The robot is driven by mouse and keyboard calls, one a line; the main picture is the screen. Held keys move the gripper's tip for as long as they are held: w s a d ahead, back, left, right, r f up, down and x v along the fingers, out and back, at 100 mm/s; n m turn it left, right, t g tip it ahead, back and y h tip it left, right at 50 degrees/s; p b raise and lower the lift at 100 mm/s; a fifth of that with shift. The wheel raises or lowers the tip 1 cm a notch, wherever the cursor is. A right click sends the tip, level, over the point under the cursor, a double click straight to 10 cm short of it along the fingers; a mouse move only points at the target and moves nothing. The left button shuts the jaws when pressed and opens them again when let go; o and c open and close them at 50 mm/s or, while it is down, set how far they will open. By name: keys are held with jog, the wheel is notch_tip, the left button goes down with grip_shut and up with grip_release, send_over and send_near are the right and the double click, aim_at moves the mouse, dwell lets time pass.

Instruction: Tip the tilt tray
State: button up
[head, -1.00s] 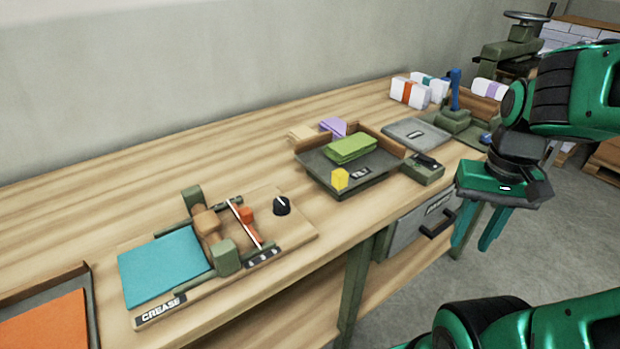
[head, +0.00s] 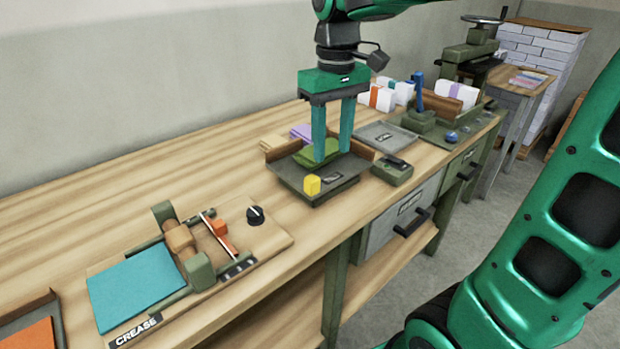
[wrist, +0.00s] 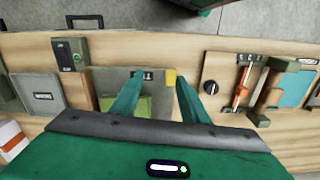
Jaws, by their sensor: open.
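The tilt tray (head: 296,180) is a dark grey tray with brown wooden sides, on the bench near its middle. It also shows in the wrist view (wrist: 102,80). A green folded stack (head: 308,156) lies in it, partly hidden by my fingers; it shows in the wrist view too (wrist: 130,106). A yellow block (head: 312,186) is at the tray's front edge. My gripper (head: 332,158) is open and points down over the tray, its teal fingers spread. I cannot tell whether the fingertips touch the stack.
A green box (head: 392,170) stands just right of the tray, with a grey plate (head: 385,137) behind it. A creasing jig (head: 190,255) with a teal sheet (head: 145,288) is at the left. Wrapped bundles (head: 378,97) stand at the back right. Bare bench lies left of the tray.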

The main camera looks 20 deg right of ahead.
aim_at(312, 177)
jog(key=shift+n, duration=0.7)
jog(key=a, duration=0.1)
jog(key=w+a, duration=0.2)
jog(key=shift+a+r, duration=0.25)
jog(key=shift+a, duration=0.05)
notch_tip(312, 177, down, 10)
jog(key=shift+d+f, duration=0.1)
